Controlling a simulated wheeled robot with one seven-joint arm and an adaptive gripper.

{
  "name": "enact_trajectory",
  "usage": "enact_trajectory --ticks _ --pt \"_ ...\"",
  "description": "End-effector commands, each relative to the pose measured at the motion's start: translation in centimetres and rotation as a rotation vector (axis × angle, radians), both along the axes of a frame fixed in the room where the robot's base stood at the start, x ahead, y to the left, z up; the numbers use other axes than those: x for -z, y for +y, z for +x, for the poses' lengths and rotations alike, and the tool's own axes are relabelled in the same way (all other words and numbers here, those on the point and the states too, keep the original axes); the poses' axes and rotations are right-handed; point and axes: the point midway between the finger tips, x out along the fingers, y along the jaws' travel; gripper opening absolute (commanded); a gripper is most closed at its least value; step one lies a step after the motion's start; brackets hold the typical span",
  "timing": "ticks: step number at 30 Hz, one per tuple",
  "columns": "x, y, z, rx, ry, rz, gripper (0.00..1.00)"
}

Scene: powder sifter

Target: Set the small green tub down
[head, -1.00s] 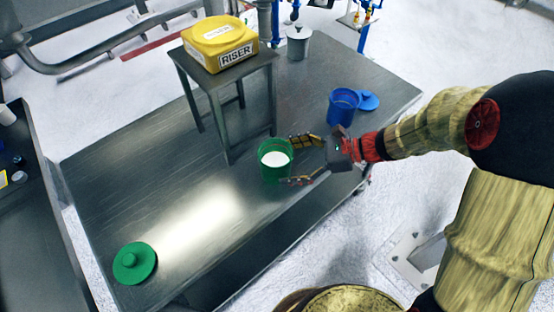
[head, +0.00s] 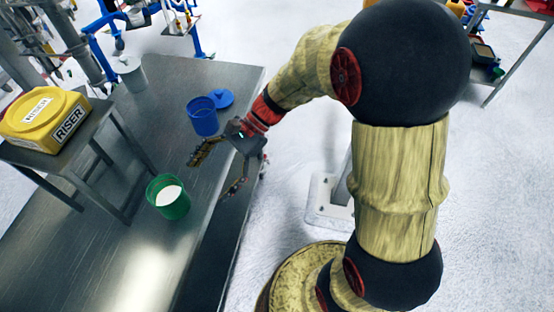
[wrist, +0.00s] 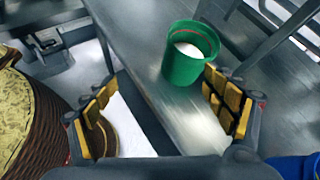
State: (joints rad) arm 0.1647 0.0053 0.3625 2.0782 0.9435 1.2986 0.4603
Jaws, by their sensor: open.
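The small green tub (head: 170,200) stands upright on the metal table (head: 185,105), with white powder in it. It also shows in the wrist view (wrist: 185,62), beyond my fingers. My gripper (head: 216,173) is open and empty, to the right of the tub in the head view and apart from it. In the wrist view my gripper (wrist: 165,110) has its two padded fingers spread wide, with nothing between them.
A blue tub (head: 203,120) and a blue lid (head: 221,97) sit behind my gripper. A grey lidded pot (head: 131,76) stands at the back. A small metal stand (head: 100,165) bearing a yellow RISER tub (head: 45,120) is left of the green tub. The table's right edge is close to my gripper.

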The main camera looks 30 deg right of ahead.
Motion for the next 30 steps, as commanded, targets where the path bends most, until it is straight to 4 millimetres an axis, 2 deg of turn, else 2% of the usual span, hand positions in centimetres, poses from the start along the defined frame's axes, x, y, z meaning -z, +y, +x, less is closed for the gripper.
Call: enact_trajectory --ticks 1,6,12,18,21,24,30 --pt "-1.1 -0.5 -1.4 -0.063 -0.087 -0.064 0.84" --pt "-3.2 -3.4 -5.4 -0.291 -0.374 -0.296 0.84" --pt "-5.8 -8.1 -8.6 -0.552 -0.701 -0.582 0.84" --pt "-8.9 -12.4 -10.3 -0.778 -0.971 -0.852 0.84" --pt "-10.1 -13.8 -10.8 -0.851 -1.052 -0.946 0.84" --pt "-11.0 -14.6 -11.0 -0.895 -1.098 -1.004 0.84" --pt "-11.2 -15.0 -11.1 -0.917 -1.115 -1.029 0.84"
